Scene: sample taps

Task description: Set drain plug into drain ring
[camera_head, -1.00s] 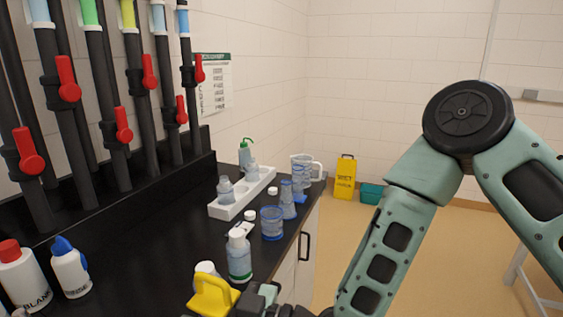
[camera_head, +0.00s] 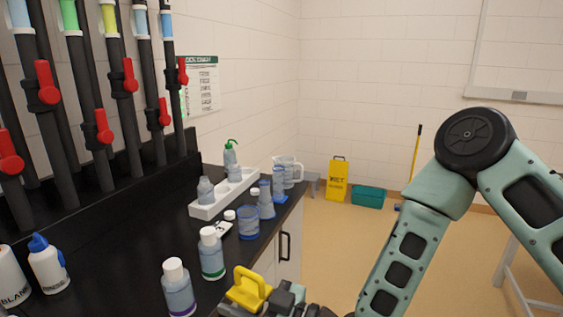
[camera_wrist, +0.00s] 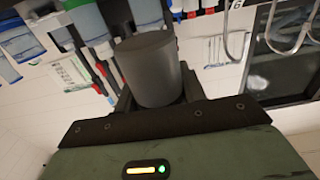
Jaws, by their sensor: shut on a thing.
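My gripper (camera_head: 272,298) is at the bottom edge of the head view, in front of the black counter. A yellow handle-like piece (camera_head: 250,288) sits at it, and I take this to be the drain plug. In the wrist view a dark grey cylinder (camera_wrist: 150,68) stands between the jaws of my gripper (camera_wrist: 155,98). It appears to be the body of the same plug, held clear of any surface. The jaws are shut on it, and their contact is mostly hidden. I do not see the drain ring in either view.
The black counter (camera_head: 120,235) carries white-capped bottles (camera_head: 211,253), a white rack (camera_head: 205,209), blue-tinted cups (camera_head: 248,222) and a jug. Pipes with red tap handles (camera_head: 46,82) line the left wall. A yellow floor sign (camera_head: 338,180) and teal bin (camera_head: 368,196) stand beyond open floor.

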